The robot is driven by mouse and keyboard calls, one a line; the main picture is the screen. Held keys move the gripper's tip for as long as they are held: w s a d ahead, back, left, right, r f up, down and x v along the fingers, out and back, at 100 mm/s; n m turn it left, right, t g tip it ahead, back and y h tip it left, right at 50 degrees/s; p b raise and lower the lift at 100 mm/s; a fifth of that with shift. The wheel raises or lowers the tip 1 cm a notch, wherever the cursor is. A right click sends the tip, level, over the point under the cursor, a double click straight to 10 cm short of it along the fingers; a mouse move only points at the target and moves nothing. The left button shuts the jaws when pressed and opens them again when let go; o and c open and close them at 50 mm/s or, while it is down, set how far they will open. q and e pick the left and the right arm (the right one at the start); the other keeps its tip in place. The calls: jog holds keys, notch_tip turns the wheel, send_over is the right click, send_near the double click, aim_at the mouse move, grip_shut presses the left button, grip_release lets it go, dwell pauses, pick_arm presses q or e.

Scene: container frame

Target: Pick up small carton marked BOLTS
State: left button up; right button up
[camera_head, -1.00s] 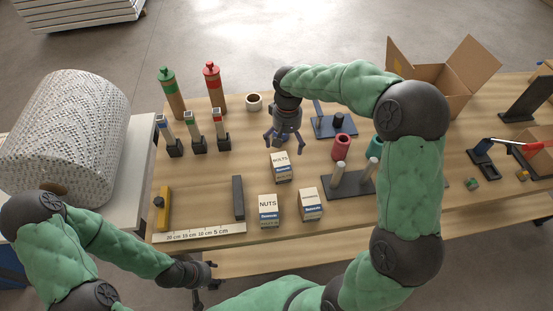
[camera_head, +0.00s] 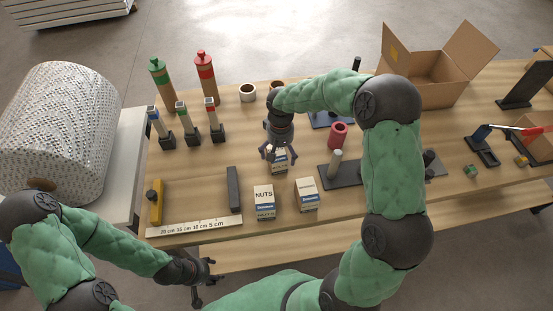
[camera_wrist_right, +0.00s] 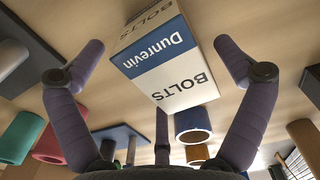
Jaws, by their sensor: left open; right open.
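The small BOLTS carton (camera_head: 279,163), white with a blue band, stands on the wooden table and is partly hidden by my right gripper (camera_head: 279,153) in the head view. In the right wrist view the BOLTS carton (camera_wrist_right: 165,58) lies between the spread fingers of my right gripper (camera_wrist_right: 160,70). The fingers are open, with a gap visible on both sides of the carton. My left gripper (camera_head: 205,272) is open and empty, low in front of the table's front edge.
The NUTS carton (camera_head: 264,202) and another small carton (camera_head: 307,194) stand just in front of the BOLTS carton. A dark bar (camera_head: 234,188) lies left.

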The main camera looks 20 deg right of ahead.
jog(key=shift+r, duration=0.1)
jog(key=c, duration=1.4)
jog(key=shift+o, duration=0.2)
